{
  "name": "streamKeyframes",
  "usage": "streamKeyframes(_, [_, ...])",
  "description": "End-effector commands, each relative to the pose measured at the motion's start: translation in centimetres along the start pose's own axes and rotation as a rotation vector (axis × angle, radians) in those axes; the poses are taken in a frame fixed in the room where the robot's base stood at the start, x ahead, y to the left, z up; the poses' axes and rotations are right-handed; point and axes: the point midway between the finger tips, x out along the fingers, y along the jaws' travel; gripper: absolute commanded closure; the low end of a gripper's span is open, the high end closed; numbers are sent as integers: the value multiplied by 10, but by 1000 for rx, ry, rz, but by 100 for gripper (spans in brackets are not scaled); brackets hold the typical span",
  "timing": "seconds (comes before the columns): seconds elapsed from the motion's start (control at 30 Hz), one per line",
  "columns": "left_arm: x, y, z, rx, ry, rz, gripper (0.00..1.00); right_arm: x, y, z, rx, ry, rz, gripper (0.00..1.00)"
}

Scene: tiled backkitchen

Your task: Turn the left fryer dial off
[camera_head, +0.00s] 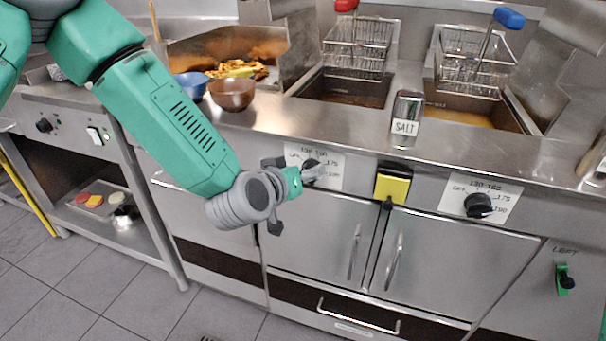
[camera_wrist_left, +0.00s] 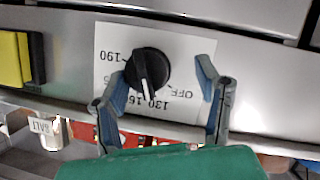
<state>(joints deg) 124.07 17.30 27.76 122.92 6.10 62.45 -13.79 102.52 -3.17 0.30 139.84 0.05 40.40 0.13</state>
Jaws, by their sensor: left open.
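The left fryer dial is a black round knob (camera_head: 311,164) on a white label plate on the fryer front, left of the yellow block. In the left wrist view, which looks upside down, the dial (camera_wrist_left: 146,70) has a white pointer mark near the 130 marking, with OFF to its right. My left gripper (camera_head: 306,178) is at the dial and partly hides it. In the wrist view, its open fingers (camera_wrist_left: 161,79) stand on either side of the dial with gaps; contact cannot be told. My right gripper is not in view.
A second dial (camera_head: 478,205) sits on the right. A yellow block (camera_head: 392,186) is between the dials. A salt shaker (camera_head: 406,114) and brown bowl (camera_head: 232,94) stand on the counter above. Door handles (camera_head: 394,262) stick out below.

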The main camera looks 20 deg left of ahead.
Motion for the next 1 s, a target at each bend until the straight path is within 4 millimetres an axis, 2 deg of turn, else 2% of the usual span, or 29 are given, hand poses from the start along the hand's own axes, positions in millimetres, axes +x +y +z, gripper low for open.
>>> streamKeyframes(0.27, [2,5,0,6,0,1,42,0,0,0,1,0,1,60])
streamKeyframes(0.4, [1,3,0,2,-1,4,91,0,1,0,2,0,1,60])
streamKeyframes(0.77, [1,2,-1,-20,4,12,91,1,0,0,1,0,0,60])
streamKeyframes(1.0, [2,0,-2,-133,5,56,91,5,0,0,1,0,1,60])
